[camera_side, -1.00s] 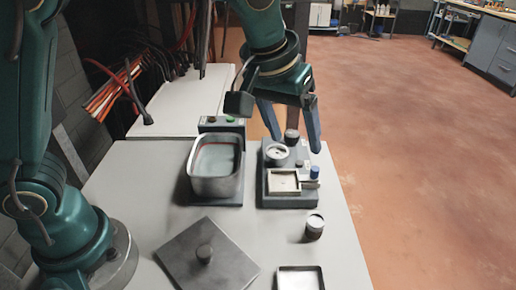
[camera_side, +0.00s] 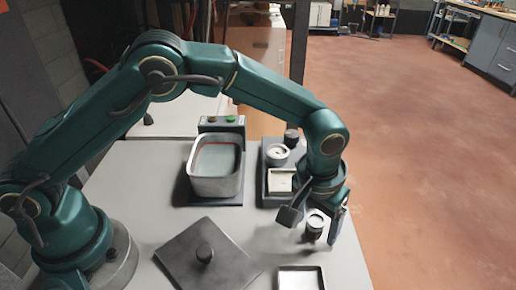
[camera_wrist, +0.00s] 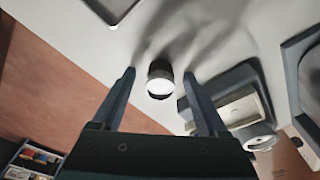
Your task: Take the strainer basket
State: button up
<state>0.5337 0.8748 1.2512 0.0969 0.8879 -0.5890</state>
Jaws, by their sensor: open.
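A small round cup with a pale top and dark side, which looks like the strainer basket (camera_side: 314,229), stands upright on the grey table near its right edge. In the wrist view the basket (camera_wrist: 160,80) lies between the fingertips. My gripper (camera_side: 320,232) points down over it, open, with a finger on either side in the side view. The wrist view shows both gripper fingers (camera_wrist: 159,74) spread with clear gaps to the basket. I see no contact. Whether the fingertips are level with the basket or above it is hard to tell.
A dark fixture block (camera_side: 272,200) with a square pale recess and round parts stands just behind my gripper, partly hidden. A metal tub (camera_side: 215,184) is to its left.

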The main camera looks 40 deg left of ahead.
grip_shut()
dwell(0.3)
